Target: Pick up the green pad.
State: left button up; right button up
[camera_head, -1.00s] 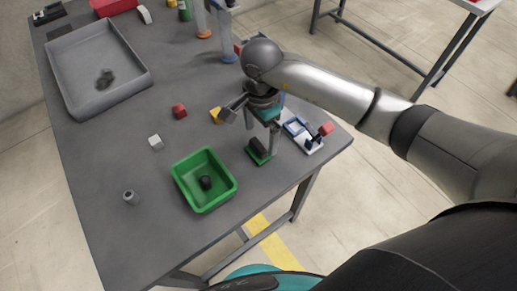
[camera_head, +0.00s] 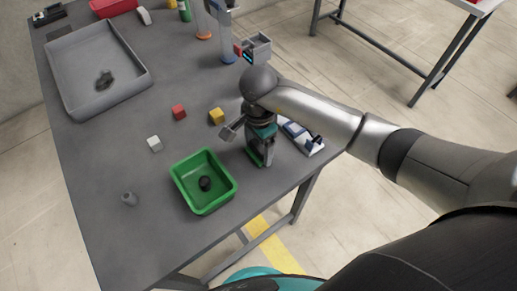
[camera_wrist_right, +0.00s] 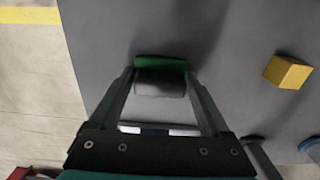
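The green pad (camera_head: 254,156) lies on the grey table near its right edge, just right of the green bin. In the head view my right gripper (camera_head: 259,160) hides most of it. In the right wrist view the pad (camera_wrist_right: 160,63) shows as a green strip with a dark grey block on its near side. My right gripper (camera_wrist_right: 160,80) points down at it, with one finger on each side of the grey block. The fingers look open, with the block between them; whether they touch it is hard to tell. My left gripper is not in view.
A green bin (camera_head: 176,182) with a dark piece inside stands to the left. A yellow cube (camera_head: 216,116), red cube (camera_head: 179,112) and white cube (camera_head: 155,144) lie behind it. A blue-and-white device (camera_head: 303,139) sits close to the right of the gripper.

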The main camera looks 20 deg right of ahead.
aim_at(259, 145)
jog(key=c, duration=0.7)
notch_tip(259, 145, up, 20)
jog(key=p, duration=0.2)
jog(key=shift+p, duration=0.3)
